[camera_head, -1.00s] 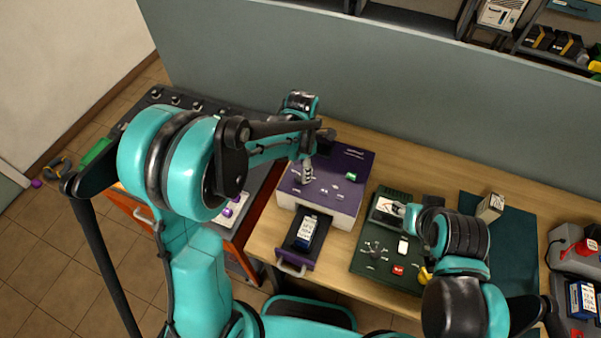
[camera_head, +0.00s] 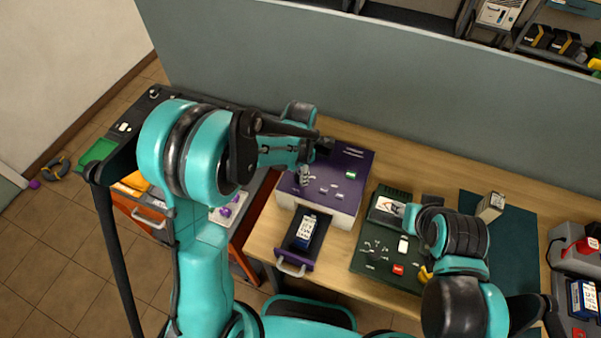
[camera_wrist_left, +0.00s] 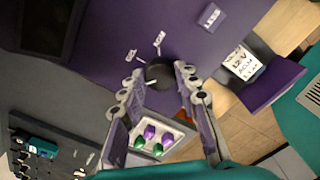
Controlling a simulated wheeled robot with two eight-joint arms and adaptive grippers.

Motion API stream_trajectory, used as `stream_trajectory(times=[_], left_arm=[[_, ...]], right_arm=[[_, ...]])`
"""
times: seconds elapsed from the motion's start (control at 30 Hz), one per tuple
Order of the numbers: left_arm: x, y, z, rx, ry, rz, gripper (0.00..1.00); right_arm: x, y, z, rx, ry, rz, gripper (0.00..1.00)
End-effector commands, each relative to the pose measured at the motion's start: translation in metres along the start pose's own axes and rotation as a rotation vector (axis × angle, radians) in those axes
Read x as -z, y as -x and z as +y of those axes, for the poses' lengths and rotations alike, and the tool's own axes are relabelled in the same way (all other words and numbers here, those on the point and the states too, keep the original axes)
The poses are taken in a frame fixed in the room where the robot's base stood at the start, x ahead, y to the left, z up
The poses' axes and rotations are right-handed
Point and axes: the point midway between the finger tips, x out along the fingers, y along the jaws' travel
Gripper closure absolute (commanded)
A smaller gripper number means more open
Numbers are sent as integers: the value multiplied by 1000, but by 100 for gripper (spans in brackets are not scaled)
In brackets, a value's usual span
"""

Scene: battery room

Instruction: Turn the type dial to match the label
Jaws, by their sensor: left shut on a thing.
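The purple charger (camera_head: 352,160) stands on the bench, and its purple top also shows in the left wrist view (camera_wrist_left: 205,50). Its dark round type dial (camera_wrist_left: 160,74) has a pale pointer line and small white marks beside it, too small to read surely. My left gripper (camera_head: 304,177) is over the charger's top, its fingers (camera_wrist_left: 158,84) shut on the dial from both sides. A battery with a white label (camera_head: 307,226) lies in the charger's open drawer; its label (camera_wrist_left: 242,63) seems to read 12V AGM. My right gripper (camera_head: 400,209) is by the green device, its fingertips unclear.
The green device (camera_head: 371,256) with a meter and buttons stands right of the charger. The open drawer (camera_head: 294,262) juts out over the bench's front edge. A tray (camera_wrist_left: 172,126) with purple and green pieces is left of the bench. A grey partition (camera_head: 400,100) stands behind.

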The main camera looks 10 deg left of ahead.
Motion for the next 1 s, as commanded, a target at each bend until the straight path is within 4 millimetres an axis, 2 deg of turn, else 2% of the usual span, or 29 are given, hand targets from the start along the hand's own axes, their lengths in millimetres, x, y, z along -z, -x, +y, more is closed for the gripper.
stream_trajectory(times=[0.37,1.0], left_arm=[[0,-1,0,0,-142,0,98],[0,-1,0,0,-731,0,98]], right_arm=[[-5,-6,0,0,0,0,60],[-17,-24,0,0,0,0,60]])
